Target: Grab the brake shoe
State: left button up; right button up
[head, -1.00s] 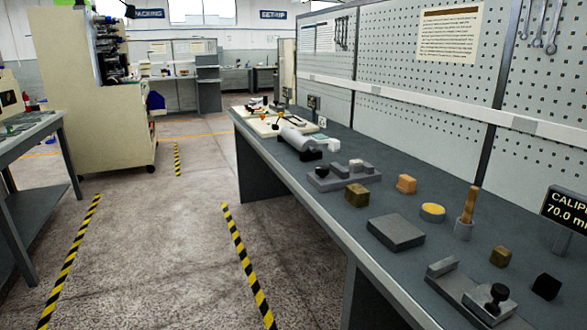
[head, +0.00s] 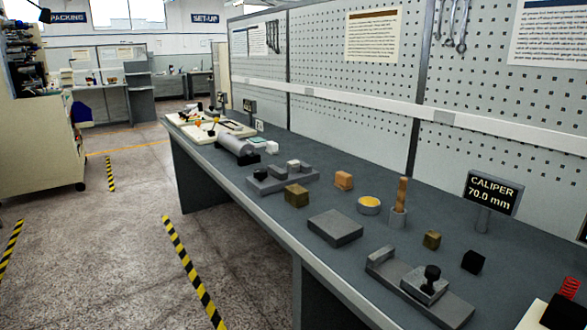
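No gripper of mine shows in the head view. Several small blocks stand on the grey workbench (head: 290,225), and I cannot tell for sure which is the brake shoe. An orange-brown block (head: 343,180) stands near the middle. A dark olive-brown block (head: 296,194) stands to its left, nearer the front edge. A smaller olive block (head: 432,239) and a black cube (head: 473,262) stand farther right. All of these blocks stand free on the bench top.
A grey flat plate (head: 335,228), a round tin with yellow contents (head: 369,205) and a wooden-handled tool in a grey cup (head: 401,203) stand mid-bench. A grey fixture with a black knob (head: 431,280) is nearer. A caliper display (head: 490,195) reads 70.0 mm. The floor left is clear.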

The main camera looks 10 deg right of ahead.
aim_at(294, 166)
jog(key=u, duration=0.25)
jog(key=k, duration=0.3)
jog(key=u, duration=0.95)
jog(key=k, duration=1)
jog(key=u, duration=0.55)
jog(key=i, duration=2.2)
jog(key=z, duration=0.65)
jog(key=i, duration=2.3)
jog(key=z, duration=1.65)
jog(key=i, duration=1.3)
jog(key=z, duration=1.3)
